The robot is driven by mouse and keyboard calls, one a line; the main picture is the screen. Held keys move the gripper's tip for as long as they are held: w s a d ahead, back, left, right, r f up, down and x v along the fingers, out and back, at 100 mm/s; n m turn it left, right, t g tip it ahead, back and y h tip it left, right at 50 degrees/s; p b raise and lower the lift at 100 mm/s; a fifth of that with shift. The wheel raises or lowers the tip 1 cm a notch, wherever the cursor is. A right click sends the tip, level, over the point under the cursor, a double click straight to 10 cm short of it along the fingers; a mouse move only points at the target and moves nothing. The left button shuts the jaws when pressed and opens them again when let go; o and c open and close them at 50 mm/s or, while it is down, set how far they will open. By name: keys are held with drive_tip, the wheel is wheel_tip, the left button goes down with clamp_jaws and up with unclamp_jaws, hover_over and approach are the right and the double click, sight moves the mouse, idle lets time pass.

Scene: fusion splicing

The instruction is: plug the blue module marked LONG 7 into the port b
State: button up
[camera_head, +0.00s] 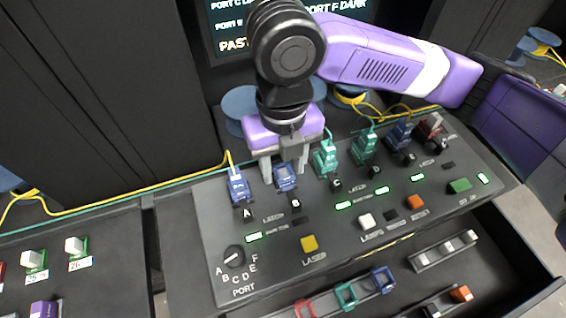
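A blue module (286,178) without a visible cable stands at the port marked B on the sloped dark panel (290,262). Its marking is too small to read, and I cannot tell how deep it sits. My gripper (283,172) points down from above, with its grey fingers at either side of the module's top. I cannot tell whether they touch it. Another blue module (239,188), with a yellow cable, stands at port A to the left.
Green modules (325,160) (365,147), a dark blue module (399,136) and a red one (430,126) stand along the row to the right. A yellow button (309,243) and a dial (234,256) lie in front.

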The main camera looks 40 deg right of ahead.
drive_tip(key=shift+o, duration=0.4)
wheel_tip(320, 180, up, 8)
drive_tip(key=shift+f, duration=0.1)
idle(0.5)
